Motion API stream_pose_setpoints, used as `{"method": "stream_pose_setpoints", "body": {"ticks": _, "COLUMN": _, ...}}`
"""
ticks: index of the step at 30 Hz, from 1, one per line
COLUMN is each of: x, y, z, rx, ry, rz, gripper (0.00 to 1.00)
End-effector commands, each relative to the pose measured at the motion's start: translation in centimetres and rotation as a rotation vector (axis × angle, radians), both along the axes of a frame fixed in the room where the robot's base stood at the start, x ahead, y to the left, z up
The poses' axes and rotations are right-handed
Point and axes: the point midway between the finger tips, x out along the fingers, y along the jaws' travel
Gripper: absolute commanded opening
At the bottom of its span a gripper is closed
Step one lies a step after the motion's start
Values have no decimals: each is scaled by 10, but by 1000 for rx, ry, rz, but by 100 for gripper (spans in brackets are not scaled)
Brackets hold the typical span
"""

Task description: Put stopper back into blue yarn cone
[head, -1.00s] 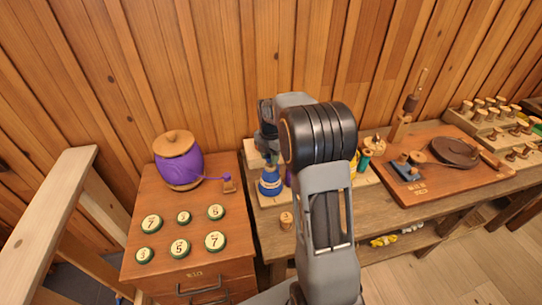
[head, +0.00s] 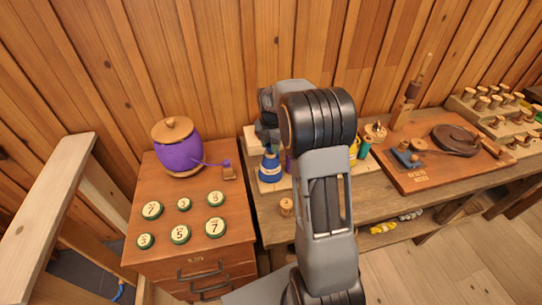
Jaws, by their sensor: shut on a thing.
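The blue yarn cone (head: 269,170) stands upright on a light wooden board at the left end of the bench. My gripper (head: 268,146) points down right over the cone's narrow top. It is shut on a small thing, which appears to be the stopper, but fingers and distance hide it. I cannot tell whether that thing touches the cone.
A small wooden piece (head: 286,207) stands on the bench in front of the board. A green spool (head: 365,147) stands right of my arm. A cabinet (head: 165,222) with a purple yarn jar (head: 180,152) is at the left. My arm hides the board's middle.

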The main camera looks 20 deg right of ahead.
Motion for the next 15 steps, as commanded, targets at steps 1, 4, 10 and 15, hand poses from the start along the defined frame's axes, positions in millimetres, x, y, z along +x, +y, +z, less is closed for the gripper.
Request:
{"method": "stream_pose_setpoints", "body": {"ticks": 1, "x": 0, "y": 0, "z": -4, "rx": 0, "ry": 0, "rz": 0, "gripper": 10}}
{"method": "stream_pose_setpoints", "body": {"ticks": 4, "x": 0, "y": 0, "z": -8, "rx": 0, "ry": 1, "rz": 0, "gripper": 10}}
{"method": "stream_pose_setpoints", "body": {"ticks": 10, "x": 0, "y": 0, "z": -9, "rx": 0, "ry": 0, "rz": 0, "gripper": 43}}
{"method": "stream_pose_setpoints", "body": {"ticks": 15, "x": 0, "y": 0, "z": -9, "rx": 0, "ry": 0, "rz": 0, "gripper": 59}}
